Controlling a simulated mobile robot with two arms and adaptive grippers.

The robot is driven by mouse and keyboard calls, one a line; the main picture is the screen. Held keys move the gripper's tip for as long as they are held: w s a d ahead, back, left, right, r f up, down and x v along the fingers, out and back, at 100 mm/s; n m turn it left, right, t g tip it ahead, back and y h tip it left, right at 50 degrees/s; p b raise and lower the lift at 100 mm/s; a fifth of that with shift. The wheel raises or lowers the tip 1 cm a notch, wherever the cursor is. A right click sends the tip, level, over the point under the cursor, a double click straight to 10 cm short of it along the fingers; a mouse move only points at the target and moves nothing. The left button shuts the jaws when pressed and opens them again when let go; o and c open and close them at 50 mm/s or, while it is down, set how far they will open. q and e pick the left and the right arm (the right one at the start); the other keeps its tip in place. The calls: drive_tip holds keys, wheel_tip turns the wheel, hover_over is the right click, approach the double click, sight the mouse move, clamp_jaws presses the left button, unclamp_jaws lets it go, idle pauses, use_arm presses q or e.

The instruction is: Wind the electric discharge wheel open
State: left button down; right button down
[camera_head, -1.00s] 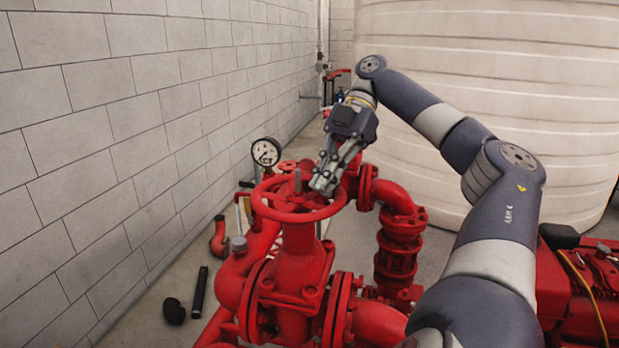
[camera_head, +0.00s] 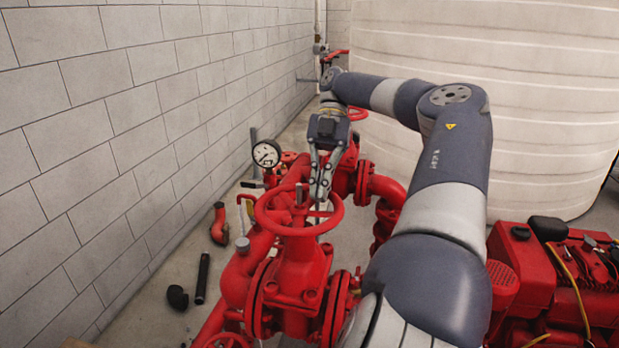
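The red discharge handwheel (camera_head: 290,232) lies flat on top of a red gate valve (camera_head: 298,272), with a stem standing up through its hub. My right gripper (camera_head: 320,192) points down at the far right part of the wheel, its fingertips at or just above the rim and spokes. The fingers run close together toward their tips. I cannot tell whether they touch the wheel or close on it. My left gripper is out of view.
A pressure gauge (camera_head: 266,154) stands behind the wheel to the left. A block wall (camera_head: 120,130) runs along the left and a large white tank (camera_head: 500,110) fills the back right. Red machinery (camera_head: 560,285) stands at lower right. Black parts (camera_head: 202,279) lie on the floor.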

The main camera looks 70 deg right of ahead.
drive_tip(key=shift+w+d+n+g+h, duration=0.15)
drive_tip(key=shift+w+n+g, duration=0.1)
drive_tip(key=shift+n+g, duration=0.25)
drive_tip(key=shift+w+d+n+g+h, duration=0.15)
drive_tip(key=shift+w+n+g, duration=0.15)
drive_tip(key=shift+n, duration=0.3)
drive_tip(key=shift+w+n+g+h, duration=0.3)
drive_tip(key=shift+n+g, duration=0.2)
drive_tip(key=shift+n, duration=0.3)
drive_tip(key=shift+w+f+n, duration=0.1)
drive_tip(key=shift+w+n, duration=0.05)
drive_tip(key=shift+n, duration=0.15)
drive_tip(key=shift+a, duration=0.1)
drive_tip(key=shift+m+t, duration=0.3)
drive_tip(key=shift+m, duration=0.4)
drive_tip(key=shift+s+m+t+y, duration=0.5)
drive_tip(key=shift+s+m+t, duration=0.1)
drive_tip(key=shift+m, duration=0.2)
drive_tip(key=shift+s+a+m+t, duration=0.15)
drive_tip(key=shift+s+m+t, duration=0.2)
drive_tip(key=shift+m, duration=0.35)
